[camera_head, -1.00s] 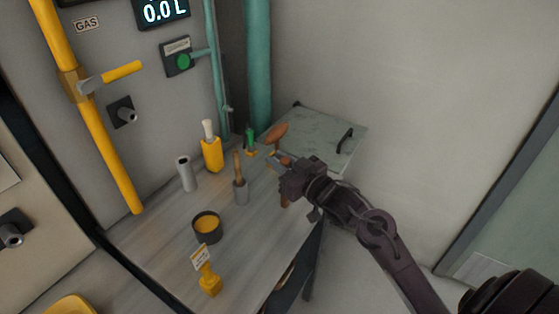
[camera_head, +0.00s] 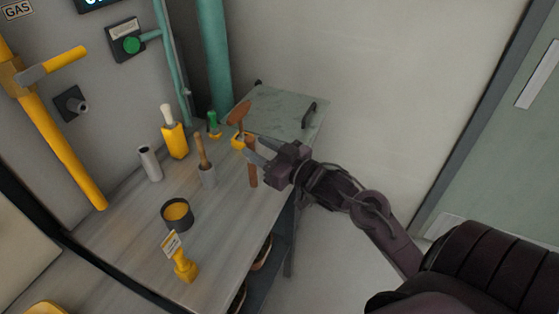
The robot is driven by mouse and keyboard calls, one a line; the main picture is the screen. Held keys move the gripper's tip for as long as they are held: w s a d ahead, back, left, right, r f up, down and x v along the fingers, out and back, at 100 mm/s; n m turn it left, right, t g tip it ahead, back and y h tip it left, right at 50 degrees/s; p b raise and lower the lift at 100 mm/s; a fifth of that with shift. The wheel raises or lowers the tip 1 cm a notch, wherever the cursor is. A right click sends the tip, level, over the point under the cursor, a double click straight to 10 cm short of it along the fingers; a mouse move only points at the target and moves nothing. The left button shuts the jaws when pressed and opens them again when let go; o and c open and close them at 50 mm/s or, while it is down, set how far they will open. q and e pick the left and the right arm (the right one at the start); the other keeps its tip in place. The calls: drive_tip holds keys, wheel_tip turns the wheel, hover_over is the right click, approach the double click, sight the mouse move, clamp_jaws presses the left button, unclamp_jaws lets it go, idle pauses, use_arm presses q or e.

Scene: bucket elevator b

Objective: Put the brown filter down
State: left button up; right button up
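The brown filter (camera_head: 253,176), a slim upright brown cylinder, stands near the right edge of the grey table. Its upper part is partly covered by my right gripper. My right gripper (camera_head: 257,152) comes in from the right at the filter's upper part. Its fingers look spread, with the filter not clamped between them; whether they still touch it is hard to see. My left gripper is out of view.
On the table (camera_head: 223,225) stand a dark can with yellow contents (camera_head: 178,214), a grey holder with a wooden handle (camera_head: 207,174), a grey tube (camera_head: 150,163), a yellow bottle (camera_head: 174,140), a yellow sign stand (camera_head: 184,268) and a brown paddle-like thing (camera_head: 239,111). A grey-green lidded box (camera_head: 280,112) stands behind.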

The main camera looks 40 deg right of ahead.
drive_tip(key=v, duration=0.6)
drive_tip(key=shift+s+b, duration=0.35)
drive_tip(key=shift+s, duration=0.05)
drive_tip(key=shift+d, duration=0.1)
